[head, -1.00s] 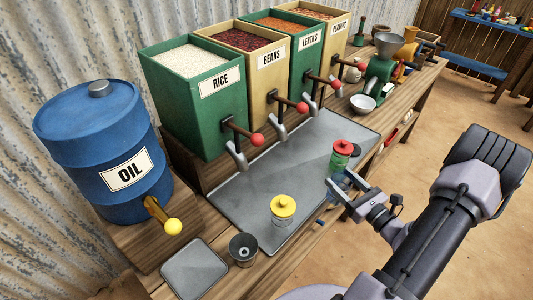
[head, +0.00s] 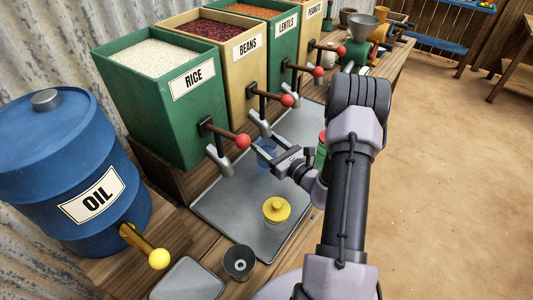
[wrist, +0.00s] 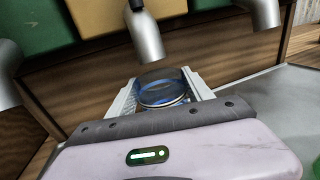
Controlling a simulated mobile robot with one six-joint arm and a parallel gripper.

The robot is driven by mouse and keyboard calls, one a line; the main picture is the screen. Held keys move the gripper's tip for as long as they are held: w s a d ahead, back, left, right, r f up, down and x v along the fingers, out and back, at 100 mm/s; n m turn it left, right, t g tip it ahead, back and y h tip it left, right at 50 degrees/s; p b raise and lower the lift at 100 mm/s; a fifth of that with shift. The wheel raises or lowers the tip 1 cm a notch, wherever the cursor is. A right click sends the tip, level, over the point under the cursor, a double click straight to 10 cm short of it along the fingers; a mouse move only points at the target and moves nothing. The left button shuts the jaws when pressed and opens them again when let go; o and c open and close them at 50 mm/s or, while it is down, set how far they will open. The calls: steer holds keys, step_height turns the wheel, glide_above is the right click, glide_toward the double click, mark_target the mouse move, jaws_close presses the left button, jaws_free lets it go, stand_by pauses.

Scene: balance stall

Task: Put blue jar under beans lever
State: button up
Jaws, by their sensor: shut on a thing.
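The blue jar (head: 266,152) is a clear jar with a blue tint, upright and held in my gripper (head: 273,157). In the wrist view the jar (wrist: 162,92) looks open-topped and sits between the two fingers of my gripper (wrist: 160,86). The beans lever (head: 287,100) has a red knob and belongs to the tan BEANS bin (head: 229,63). Its grey spout (head: 261,125) is just above the jar in the head view. In the wrist view a spout (wrist: 147,38) hangs close behind and above the jar. Whether the jar is directly beneath it, I cannot tell.
The rice lever (head: 243,141) is left of the jar. A green jar (head: 321,152) is mostly hidden behind my arm. An oil drum (head: 75,170) and a dark cup (head: 238,262) are at the left front.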

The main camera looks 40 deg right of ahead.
step_height(320, 180, down, 4)
steer(key=shift+r+b, duration=0.1)
steer(key=shift+b, duration=0.9)
steer(key=shift+r, duration=0.2)
steer(key=shift+f, duration=0.15)
steer(key=o, duration=1.7)
steer(key=s, duration=0.4)
steer(key=s+p, duration=0.1)
steer(key=s, duration=0.3)
steer(key=s+p, duration=0.1)
steer(key=s, duration=0.3)
steer(key=shift+d, duration=0.4)
